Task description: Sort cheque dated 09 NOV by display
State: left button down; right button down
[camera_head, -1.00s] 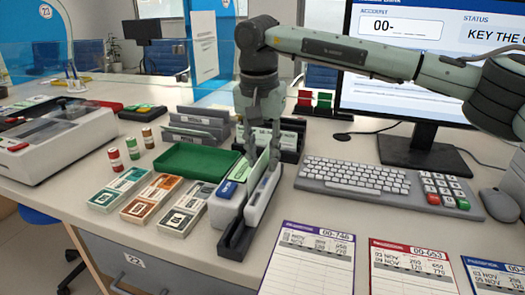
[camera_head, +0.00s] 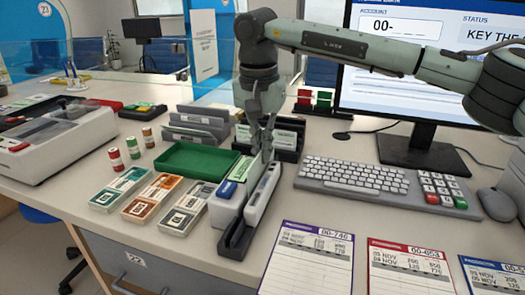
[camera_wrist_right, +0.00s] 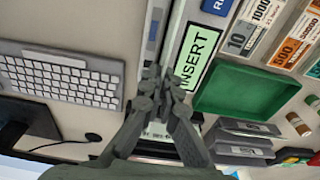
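My right gripper (camera_head: 264,153) hangs point-down over the white and grey slip reader (camera_head: 262,194). Its fingertips are close together in the right wrist view (camera_wrist_right: 157,76). I cannot see whether a thin sheet is between them. The reader has a green INSERT label (camera_wrist_right: 197,56). Cards with green bands (camera_head: 287,140) stand in a dark rack just behind the gripper. No date is readable on them. The monitor display (camera_head: 390,27) shows an account field with "00-" and "KEY THE". Three ledger sheets lie in front: purple 00-746 (camera_head: 308,262), red 00-653 (camera_head: 408,272) and blue (camera_head: 497,280). My left gripper is out of view.
A keyboard (camera_head: 357,178) and number pad (camera_head: 440,190) lie right of the reader, with a mouse (camera_head: 498,204) beyond. A green tray (camera_head: 197,160), banknote stacks (camera_head: 152,198) and coin rolls (camera_head: 132,147) are to its left. Grey file holders (camera_head: 197,125) stand behind the tray.

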jog(key=shift+r+p, duration=0.5)
jog(key=shift+r, duration=0.45)
jog(key=shift+r+p, duration=0.35)
jog(key=shift+r, duration=3.8)
